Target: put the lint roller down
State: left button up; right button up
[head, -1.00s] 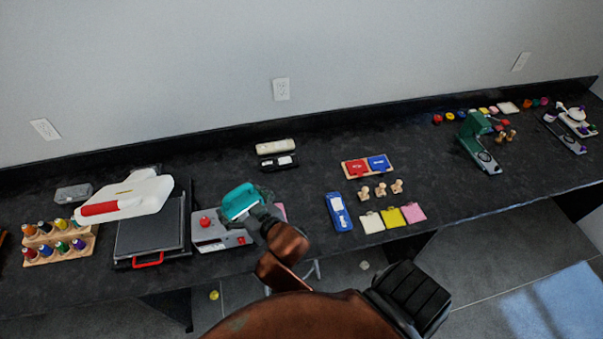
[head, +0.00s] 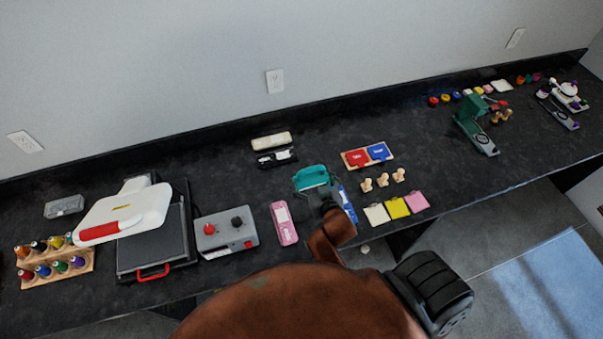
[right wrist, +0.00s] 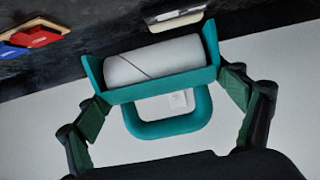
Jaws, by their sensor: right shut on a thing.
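The lint roller (head: 311,177) has a teal frame and handle. In the right wrist view its white roll (right wrist: 156,62) lies across the teal frame. My right gripper (right wrist: 165,108) is shut on it, with a dark green finger at either side of the teal handle. In the head view my right gripper (head: 326,196) and the roller are over the black worktop (head: 240,180), partly covering a blue case; the height above the worktop is hard to tell. My left gripper is not in view.
A pink case (head: 284,223) lies left of my gripper, the blue case (head: 348,206) just under it. Wooden stamps (head: 383,180) and a tray with red and blue pads (head: 367,157) stand to the right. Black and cream cases (head: 271,141) lie behind. A grey control box (head: 227,235) is further left.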

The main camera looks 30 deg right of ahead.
jog(key=f+x, duration=0.1)
jog(key=x, duration=0.4)
jog(key=s+f+b+x, duration=0.1)
jog(key=x, duration=0.4)
jog(key=f+x, duration=0.1)
jog(key=x, duration=0.4)
jog(key=shift+s+d+f, duration=0.15)
jog(key=shift+d+f, duration=0.1)
jog(key=shift+w+d+f, duration=0.1)
jog(key=shift+w+f, duration=0.25)
jog(key=shift+w, duration=0.05)
notch_tip(320, 180, down, 3)
jog(key=shift+w+f+b, duration=0.1)
jog(key=shift+w+b, duration=0.05)
jog(key=shift+b, duration=0.3)
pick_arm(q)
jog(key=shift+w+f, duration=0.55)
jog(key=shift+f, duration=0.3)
pick_arm(e)
jog(key=shift+f, duration=0.15)
jog(key=shift+f, duration=0.15)
jog(key=o, duration=1.1)
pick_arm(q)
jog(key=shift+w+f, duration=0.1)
